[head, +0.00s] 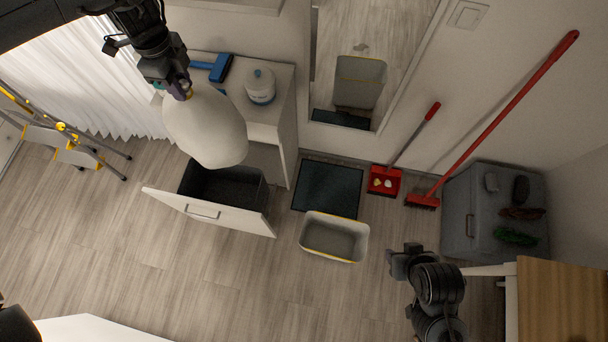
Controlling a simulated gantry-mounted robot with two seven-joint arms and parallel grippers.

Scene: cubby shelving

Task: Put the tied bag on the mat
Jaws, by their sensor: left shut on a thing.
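The tied bag (207,127) is a bulging white bag hanging from my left gripper (182,91). The gripper is shut on its gathered top, high at the upper left. The bag hangs in front of the cabinet and above the open drawer in the picture. The dark mat (328,188) lies flat on the floor by the wall, right of the drawer, with nothing on it. My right gripper (393,261) is at the lower right, away from the bag and mat; its fingers are too small to read.
An open drawer (205,212) juts out left of the mat. An empty bin (334,240) stands just in front of the mat. A red dustpan (384,181), red broom (422,200) and grey cabinet (458,215) are to the right. A mirror (375,50) reflects the bin and mat.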

